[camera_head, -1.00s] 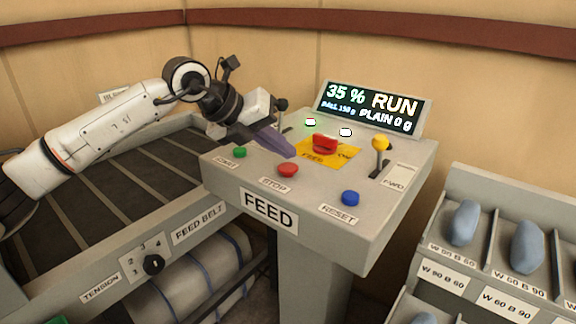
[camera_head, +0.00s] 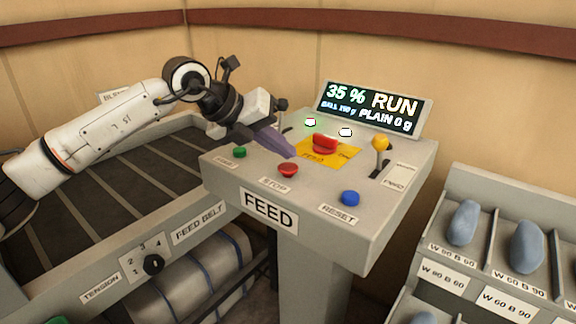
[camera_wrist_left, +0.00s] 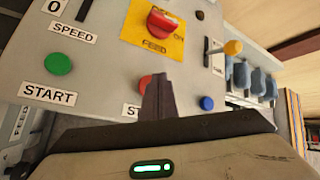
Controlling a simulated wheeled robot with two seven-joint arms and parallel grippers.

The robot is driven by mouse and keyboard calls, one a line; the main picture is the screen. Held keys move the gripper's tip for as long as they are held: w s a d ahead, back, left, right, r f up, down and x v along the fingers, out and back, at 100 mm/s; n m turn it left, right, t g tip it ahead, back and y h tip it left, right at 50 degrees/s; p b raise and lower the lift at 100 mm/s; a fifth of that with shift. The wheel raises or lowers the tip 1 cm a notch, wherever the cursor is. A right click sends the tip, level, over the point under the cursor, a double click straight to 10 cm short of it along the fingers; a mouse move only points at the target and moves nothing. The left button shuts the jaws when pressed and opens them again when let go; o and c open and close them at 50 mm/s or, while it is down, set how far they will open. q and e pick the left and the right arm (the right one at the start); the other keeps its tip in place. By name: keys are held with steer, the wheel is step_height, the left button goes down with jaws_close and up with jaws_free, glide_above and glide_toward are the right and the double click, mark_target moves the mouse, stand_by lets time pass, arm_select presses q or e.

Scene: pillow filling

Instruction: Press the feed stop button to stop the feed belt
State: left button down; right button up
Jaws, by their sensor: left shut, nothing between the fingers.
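The red stop button (camera_head: 288,170) is on the front of the sloped feed console (camera_head: 225,168), above its STOP label. In the left wrist view the stop button (camera_wrist_left: 146,84) is partly hidden behind my fingertips. My left gripper (camera_head: 290,152) is shut and empty, its purple-grey fingers just behind and above the stop button in the head view. In the left wrist view the fingers (camera_wrist_left: 158,95) overlap the button's right side; I cannot tell whether they touch it. The display (camera_head: 372,108) reads 35 % RUN. The feed belt (camera_head: 100,200) lies to the left. My right gripper is out of view.
A green start button (camera_head: 239,152), a blue reset button (camera_head: 350,198), a red rotary switch (camera_head: 325,144) on a yellow plate and a yellow-knobbed lever (camera_head: 380,143) share the console. A rack (camera_head: 500,190) with blue-grey bags stands at the right.

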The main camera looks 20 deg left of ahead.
mark_target(283, 168)
arm_select(q)
steer(key=shift+f, duration=0.1)
steer(key=shift+f+b, duration=0.35)
steer(key=shift+f+b, duration=0.45)
steer(key=shift+f, duration=0.1)
stand_by(0.6)
stand_by(0.3)
steer(key=shift+r+p, duration=0.6)
steer(key=shift+r, duration=0.35)
steer(key=shift+r, duration=0.1)
steer(key=shift+r+p, duration=1.75)
steer(key=shift+r, duration=0.75)
steer(key=shift+f, duration=0.1)
